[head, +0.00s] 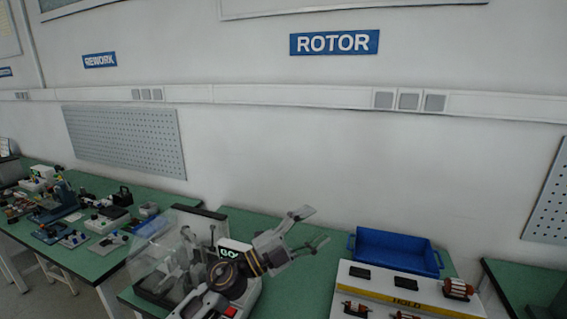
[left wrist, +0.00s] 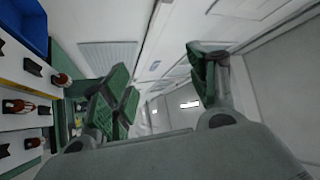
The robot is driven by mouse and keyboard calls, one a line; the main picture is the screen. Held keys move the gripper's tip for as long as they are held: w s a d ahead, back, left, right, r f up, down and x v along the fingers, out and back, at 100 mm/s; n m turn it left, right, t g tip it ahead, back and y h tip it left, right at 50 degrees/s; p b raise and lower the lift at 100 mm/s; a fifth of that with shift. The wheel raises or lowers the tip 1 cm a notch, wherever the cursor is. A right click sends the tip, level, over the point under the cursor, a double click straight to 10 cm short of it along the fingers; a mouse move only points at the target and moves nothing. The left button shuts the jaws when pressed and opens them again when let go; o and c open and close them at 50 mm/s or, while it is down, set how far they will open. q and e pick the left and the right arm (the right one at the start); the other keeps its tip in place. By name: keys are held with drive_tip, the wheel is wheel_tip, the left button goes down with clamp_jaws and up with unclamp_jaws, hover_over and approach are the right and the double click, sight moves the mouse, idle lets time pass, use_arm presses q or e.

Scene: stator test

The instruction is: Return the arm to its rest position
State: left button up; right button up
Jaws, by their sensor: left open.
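My left gripper (head: 312,228) is raised above the green bench (head: 305,285), with its fingers spread and nothing between them. In the left wrist view its green-padded fingers (left wrist: 160,88) stand wide apart, with only wall and room behind the gap. The arm comes up in front of the test machine (head: 200,262), which has a clear cover, and hides part of it. A small screen near the gripper's wrist shows green marks that look like "GO". My right gripper is in neither view.
A blue bin (head: 395,238) stands at the back right of the bench. In front of it is a white board with a yellow HOLD strip (head: 405,302) and copper-wound rotors (head: 458,288). Another bench at left holds several tools and parts (head: 110,222). The bench between machine and board looks clear.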

use_arm(q)
drive_tip(key=w+a+n+t+y, duration=0.35)
drive_tip(key=a+n+t, duration=0.25)
drive_tip(key=n+t, duration=0.2)
drive_tip(key=s+a+f+n+y, duration=0.2)
drive_tip(key=a+f+n+y, duration=1.3)
drive_tip(key=a+y, duration=0.15)
drive_tip(key=s+a+f+n+g, duration=0.1)
drive_tip(key=s+a+f+g, duration=0.2)
drive_tip(key=s+f+g, duration=0.65)
drive_tip(key=s+a+f+n+g, duration=0.1)
drive_tip(key=s+a+f+g, duration=0.25)
drive_tip(key=s+f, duration=1)
drive_tip(key=s+f+g, duration=0.1)
drive_tip(key=s+f, duration=0.2)
drive_tip(key=f, duration=1.2)
drive_tip(key=s+f+g, duration=0.1)
drive_tip(key=s+f, duration=0.1)
drive_tip(key=f, duration=1.3)
drive_tip(key=s+a+f, duration=0.2)
drive_tip(key=s+f, duration=0.7)
drive_tip(key=s, duration=0.2)
drive_tip(key=s+a+f+g, duration=0.1)
drive_tip(key=s+a+f, duration=0.1)
drive_tip(key=s+f, duration=0.8)
drive_tip(key=shift+s+a+m, duration=0.15)
drive_tip(key=shift+s+m, duration=0.15)
drive_tip(key=shift+s, duration=0.25)
